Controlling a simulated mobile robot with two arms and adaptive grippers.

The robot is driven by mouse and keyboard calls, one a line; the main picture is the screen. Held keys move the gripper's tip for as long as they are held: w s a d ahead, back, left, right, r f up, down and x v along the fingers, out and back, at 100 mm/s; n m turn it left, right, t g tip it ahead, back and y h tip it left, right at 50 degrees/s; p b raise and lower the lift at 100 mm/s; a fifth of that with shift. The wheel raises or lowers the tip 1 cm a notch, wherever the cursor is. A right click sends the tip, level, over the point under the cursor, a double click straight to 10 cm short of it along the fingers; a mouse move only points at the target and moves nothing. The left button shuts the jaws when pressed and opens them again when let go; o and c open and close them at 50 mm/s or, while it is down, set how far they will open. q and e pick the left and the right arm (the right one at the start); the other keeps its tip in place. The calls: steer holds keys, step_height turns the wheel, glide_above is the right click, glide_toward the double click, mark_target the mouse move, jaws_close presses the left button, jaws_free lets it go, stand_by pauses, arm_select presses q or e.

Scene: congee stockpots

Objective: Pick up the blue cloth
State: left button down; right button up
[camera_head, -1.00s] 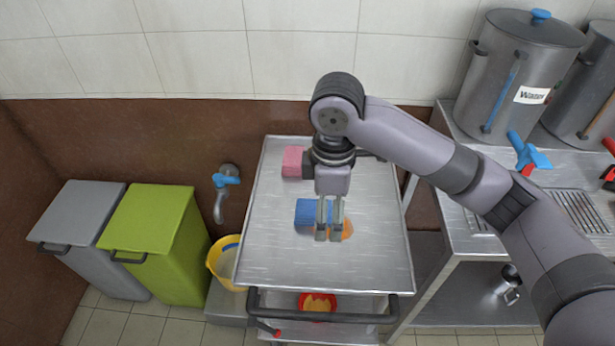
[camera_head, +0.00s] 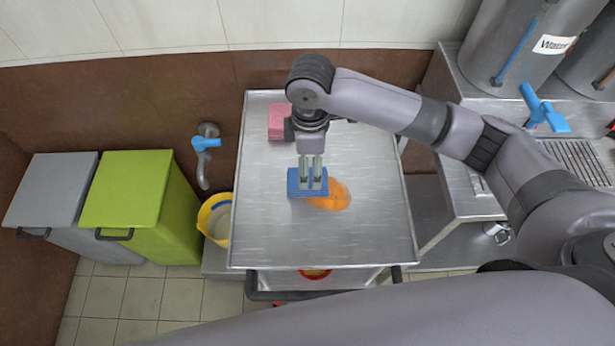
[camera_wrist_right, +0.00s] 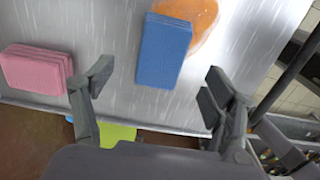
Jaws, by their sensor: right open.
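The blue cloth (camera_head: 293,184) is a folded block lying on the steel cart top (camera_head: 375,225). It touches or overlaps the edge of an orange patch (camera_head: 335,196). My right gripper (camera_head: 312,185) is over the blue cloth in the head view and covers part of it. In the right wrist view the gripper (camera_wrist_right: 155,95) is open and empty, and the blue cloth (camera_wrist_right: 163,50) shows beyond and between its fingers. The height of the fingertips above the cloth is hard to tell. A large grey arm part crosses the bottom of the head view, but no left gripper shows.
A pink folded cloth (camera_head: 281,121) lies at the cart's back left. A yellow bucket (camera_head: 215,218), a green bin (camera_head: 130,190) and a grey bin (camera_head: 50,190) stand left. A steel counter (camera_head: 470,200) with large pots stands right.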

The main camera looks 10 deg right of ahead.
mark_target(311, 176)
steer(key=shift+f, duration=1.1)
steer(key=shift+s+d+f+p, duration=0.1)
steer(key=shift+d+f+p, duration=0.1)
steer(key=shift+f+p, duration=0.2)
steer(key=f, duration=0.3)
steer(key=shift+s+d+f+p, duration=0.2)
steer(key=shift+d+f+p, duration=0.1)
steer(key=shift+p, duration=0.1)
steer(key=shift+f, duration=0.3)
arm_select(q)
steer(key=shift+w+r, duration=0.3)
steer(key=shift+r, duration=0.65)
arm_select(e)
steer(key=shift+c, duration=0.2)
arm_select(q)
steer(key=shift+w, duration=0.2)
arm_select(e)
steer(key=c, duration=1.3)
